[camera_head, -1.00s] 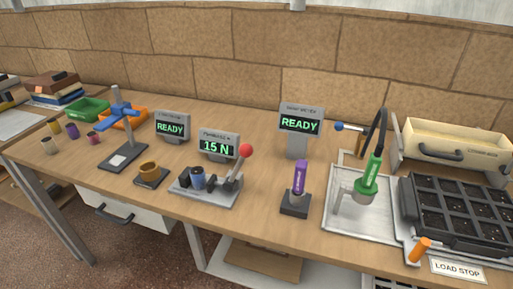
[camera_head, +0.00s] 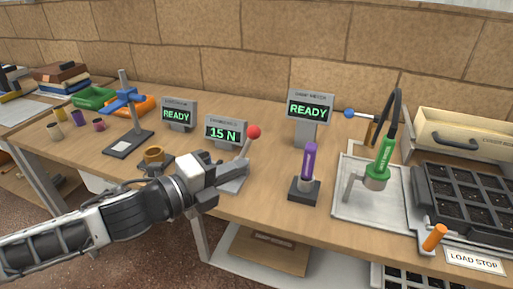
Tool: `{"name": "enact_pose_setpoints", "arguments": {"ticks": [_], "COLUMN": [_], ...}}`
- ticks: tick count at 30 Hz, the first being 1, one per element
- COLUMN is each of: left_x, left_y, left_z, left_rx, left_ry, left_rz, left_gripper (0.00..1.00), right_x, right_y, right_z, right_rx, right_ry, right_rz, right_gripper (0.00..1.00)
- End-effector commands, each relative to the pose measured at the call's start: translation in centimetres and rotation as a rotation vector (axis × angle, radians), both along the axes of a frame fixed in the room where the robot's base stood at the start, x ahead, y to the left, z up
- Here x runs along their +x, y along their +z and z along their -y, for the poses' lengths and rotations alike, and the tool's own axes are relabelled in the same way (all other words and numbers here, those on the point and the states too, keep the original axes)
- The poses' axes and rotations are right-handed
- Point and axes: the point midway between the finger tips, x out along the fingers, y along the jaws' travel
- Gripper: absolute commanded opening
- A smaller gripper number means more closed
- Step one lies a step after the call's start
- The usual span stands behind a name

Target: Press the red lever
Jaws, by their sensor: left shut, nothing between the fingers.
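The red lever (camera_head: 254,132) is a red ball on a slanted metal arm, standing raised at the right end of a small grey press base (camera_head: 233,182). My left gripper (camera_head: 240,173) reaches in from the left, its fingers shut and empty. It is below and slightly left of the red ball, close to the lever's arm. I cannot tell whether it touches the arm. My left arm hides most of the press base and the parts on it. A small display (camera_head: 224,132) behind the press reads 15 N. My right gripper is not in view.
A purple-handled tool (camera_head: 310,163) stands in a dark block to the right. A green tool (camera_head: 384,155) stands over a metal tray (camera_head: 352,207). A blue stand (camera_head: 124,103), a brown ring part (camera_head: 154,155) and coloured bins are at left. Table between press and purple tool is clear.

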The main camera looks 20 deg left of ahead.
Motion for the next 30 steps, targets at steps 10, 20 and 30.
{"name": "enact_pose_setpoints", "arguments": {"ticks": [10,20,30], "left_x": [0.2,3.9,8.8], "left_y": [0.1,0.0,-0.7], "left_z": [0.0,2.3,4.7], "left_rx": [-0.001,-0.006,0.002], "left_ry": [0.001,0.002,0.003], "left_rz": [0.001,0.002,-0.001], "left_gripper": [0.00,0.00,0.00], "right_x": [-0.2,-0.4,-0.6], "right_y": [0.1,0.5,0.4], "right_z": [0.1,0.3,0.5], "right_rx": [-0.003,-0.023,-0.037], "right_ry": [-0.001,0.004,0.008], "right_rz": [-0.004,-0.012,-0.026], "right_gripper": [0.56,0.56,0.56]}}
